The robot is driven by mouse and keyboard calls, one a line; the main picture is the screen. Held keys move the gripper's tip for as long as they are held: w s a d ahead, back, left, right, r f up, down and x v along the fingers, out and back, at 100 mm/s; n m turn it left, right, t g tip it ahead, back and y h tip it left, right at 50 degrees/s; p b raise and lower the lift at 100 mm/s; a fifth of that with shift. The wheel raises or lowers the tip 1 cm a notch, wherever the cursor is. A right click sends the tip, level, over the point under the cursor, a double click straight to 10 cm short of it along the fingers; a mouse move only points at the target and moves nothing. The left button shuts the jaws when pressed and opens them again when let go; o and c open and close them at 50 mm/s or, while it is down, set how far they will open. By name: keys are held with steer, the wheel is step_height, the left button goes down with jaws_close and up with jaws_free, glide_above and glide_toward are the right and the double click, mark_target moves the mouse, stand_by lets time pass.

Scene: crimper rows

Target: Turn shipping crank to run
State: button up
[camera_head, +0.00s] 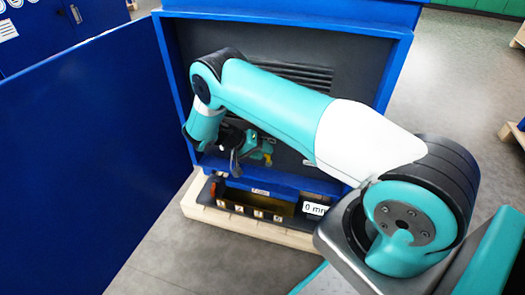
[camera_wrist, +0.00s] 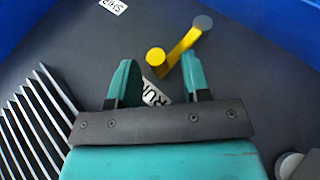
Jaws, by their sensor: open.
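The shipping crank is a yellow lever with a round yellow knob (camera_wrist: 156,57) and a grey round end (camera_wrist: 203,22) at its upper right. My gripper (camera_wrist: 157,70) is open in the wrist view. The knob shows between its two teal fingertips, with a gap on each side; I cannot tell how deep it sits between them. A white RUN label (camera_wrist: 155,92) lies just below the knob, partly hidden by my gripper. A white SHIP label (camera_wrist: 113,5) is cut off at the top. In the head view a yellow part of the crank (camera_head: 267,158) shows beside my gripper.
The crank is on a dark panel in a blue cabinet (camera_head: 409,40). A large blue panel (camera_head: 85,160) stands close on the left. Louvred slots (camera_wrist: 35,125) lie at the wrist view's left. A lower tray with a "0 mm" display (camera_head: 314,209) is below.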

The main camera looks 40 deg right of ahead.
steer(key=p+v, duration=0.2)
steer(key=v, duration=1)
steer(key=shift+w+r, duration=0.1)
